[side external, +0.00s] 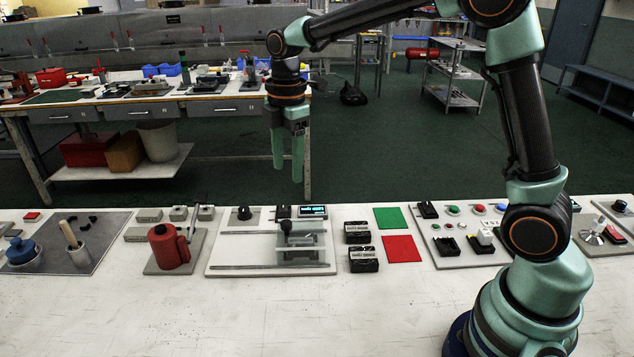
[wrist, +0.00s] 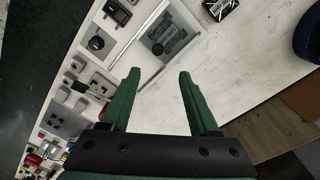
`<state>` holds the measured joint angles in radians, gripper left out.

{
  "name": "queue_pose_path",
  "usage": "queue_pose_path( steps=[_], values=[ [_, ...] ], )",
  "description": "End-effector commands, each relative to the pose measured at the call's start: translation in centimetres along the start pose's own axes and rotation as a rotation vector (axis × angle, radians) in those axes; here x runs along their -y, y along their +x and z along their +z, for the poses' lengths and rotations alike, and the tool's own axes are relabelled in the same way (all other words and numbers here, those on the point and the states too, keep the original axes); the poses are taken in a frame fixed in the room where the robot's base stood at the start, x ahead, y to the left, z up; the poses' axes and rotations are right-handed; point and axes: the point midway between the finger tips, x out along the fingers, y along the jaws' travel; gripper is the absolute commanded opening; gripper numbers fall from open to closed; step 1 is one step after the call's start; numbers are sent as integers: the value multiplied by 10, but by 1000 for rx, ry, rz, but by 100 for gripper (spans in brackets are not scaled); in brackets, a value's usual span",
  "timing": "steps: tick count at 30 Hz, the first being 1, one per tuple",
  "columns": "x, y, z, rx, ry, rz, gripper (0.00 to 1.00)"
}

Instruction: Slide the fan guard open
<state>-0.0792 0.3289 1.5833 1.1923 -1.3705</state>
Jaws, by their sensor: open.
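The fan guard (side external: 318,243) looks like a see-through box-shaped cover with a black knob on top, over grey parts on a white panel (side external: 222,261). The guard sits at the right part of the panel. In the wrist view the guard (wrist: 184,27) shows near the top centre, beyond my fingertips, with its black knob at its left side. My gripper (side external: 288,166) hangs with its fingers down, well above and behind the panel, and touches nothing. In the wrist view its two green fingers (wrist: 159,75) are spread apart with nothing between them.
A dark slot or rail (side external: 245,267) runs along the panel's front edge. Behind the guard are a round black knob (side external: 243,213) and a lit display (side external: 313,211). A red cylinder device (side external: 169,247) stands left; black boxes (side external: 363,260) stand right. The table front is clear.

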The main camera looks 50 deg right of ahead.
Motion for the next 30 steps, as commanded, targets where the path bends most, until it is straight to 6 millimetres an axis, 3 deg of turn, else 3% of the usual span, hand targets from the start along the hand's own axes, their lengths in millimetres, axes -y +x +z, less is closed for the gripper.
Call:
queue_pose_path(
  steps=[4, 11, 24, 30],
  values=[
    [-8, 13, -4, 5, -101, -33, 62],
    [-9, 30, -5, 6, -125, -41, 62],
    [-5, 109, -4, 6, -122, -41, 62],
    [-5, 130, -4, 5, -121, -38, 62]
  ],
)
